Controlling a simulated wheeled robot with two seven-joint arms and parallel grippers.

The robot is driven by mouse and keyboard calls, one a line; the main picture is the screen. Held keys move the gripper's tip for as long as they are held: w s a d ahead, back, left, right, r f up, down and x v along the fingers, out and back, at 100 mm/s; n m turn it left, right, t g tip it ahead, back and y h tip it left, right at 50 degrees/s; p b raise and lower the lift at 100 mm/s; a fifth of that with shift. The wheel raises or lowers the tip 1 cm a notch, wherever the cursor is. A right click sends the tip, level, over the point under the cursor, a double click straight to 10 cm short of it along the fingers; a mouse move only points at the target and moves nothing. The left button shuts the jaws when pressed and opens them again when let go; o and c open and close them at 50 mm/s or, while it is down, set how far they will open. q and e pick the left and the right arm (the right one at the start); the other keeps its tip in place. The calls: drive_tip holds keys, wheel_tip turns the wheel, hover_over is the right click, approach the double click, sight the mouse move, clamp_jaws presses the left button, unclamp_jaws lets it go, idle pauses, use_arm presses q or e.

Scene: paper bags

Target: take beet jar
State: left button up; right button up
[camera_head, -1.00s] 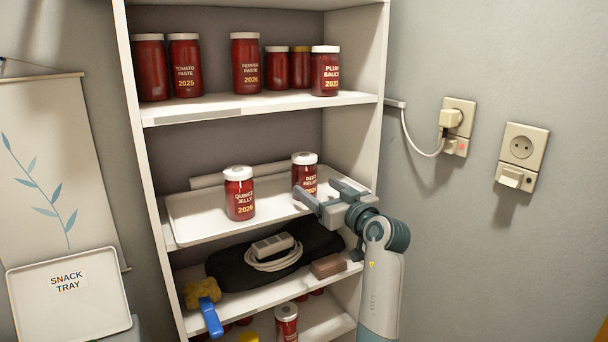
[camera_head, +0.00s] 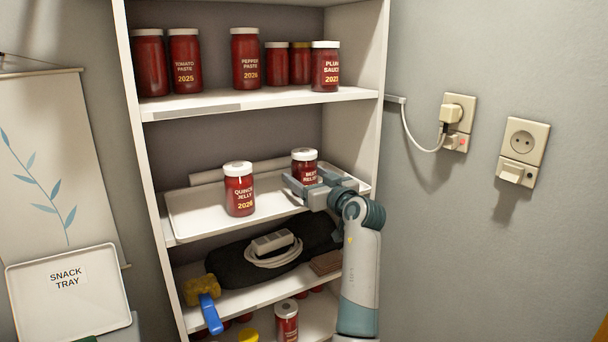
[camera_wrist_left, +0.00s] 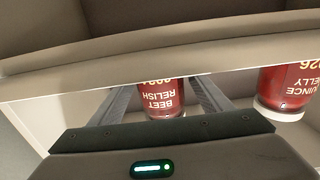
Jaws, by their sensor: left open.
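The beet relish jar (camera_head: 304,160), red with a white lid, stands upright on a white tray (camera_head: 190,222) on the middle shelf. My left gripper (camera_head: 305,185) is open at the front of this jar, and its fingers hide the lower part of the jar in the head view. In the left wrist view the beet jar (camera_wrist_left: 161,98) appears upside down between the two spread finger bars of my left gripper (camera_wrist_left: 160,103). I cannot tell whether either finger touches it. My right gripper is not in view.
A quince jelly jar (camera_head: 239,189) stands on the same tray, left of the beet jar. Several jars, including plum sauce (camera_head: 325,68), stand on the shelf above.

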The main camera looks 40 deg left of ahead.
use_arm(q)
drive_tip(key=c, duration=0.9)
drive_tip(key=shift+r, duration=0.15)
drive_tip(key=shift+c, duration=0.2)
drive_tip(key=shift+r, duration=0.1)
drive_tip(key=shift+r, duration=0.3)
drive_tip(key=c, duration=0.3)
drive_tip(key=shift+r+p, duration=0.45)
drive_tip(key=shift+r, duration=0.05)
drive_tip(key=shift+r, duration=0.25)
drive_tip(key=shift+d, duration=0.15)
drive_tip(key=b+v, duration=0.4)
drive_tip(key=v, duration=1.2)
drive_tip(key=shift+r, duration=0.2)
